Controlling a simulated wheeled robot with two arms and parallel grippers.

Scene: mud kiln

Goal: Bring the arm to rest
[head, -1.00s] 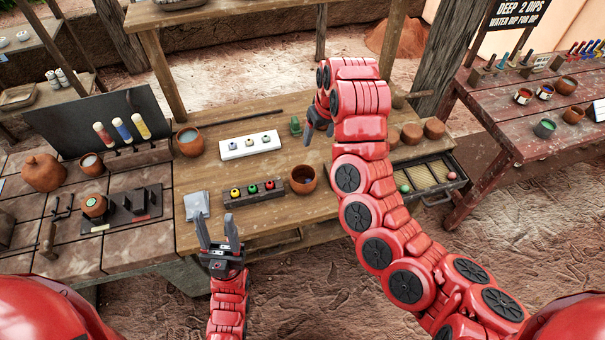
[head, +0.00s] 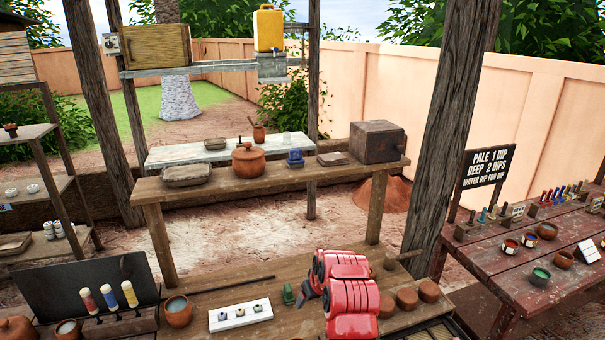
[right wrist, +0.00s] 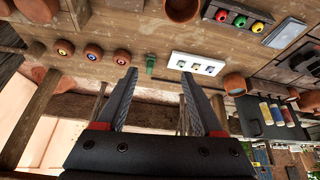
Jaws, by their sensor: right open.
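My right arm (head: 348,295) shows at the bottom centre of the head view, over the wooden workbench (head: 215,296). Its gripper is mostly hidden behind the red arm links there. In the right wrist view my right gripper (right wrist: 158,78) has its two dark fingers spread apart with nothing between them. Beyond the fingertips are a small green object (right wrist: 151,64) and a white block with small pots (right wrist: 196,64). My left gripper is outside both views.
The white block (head: 240,315) and green object (head: 288,294) are beside my right arm, with brown pots (head: 407,298) to its right. A raised shelf (head: 335,178) behind carries a lidded pot (head: 249,160) and a brown box (head: 377,142). A thick post (head: 455,120) stands at right.

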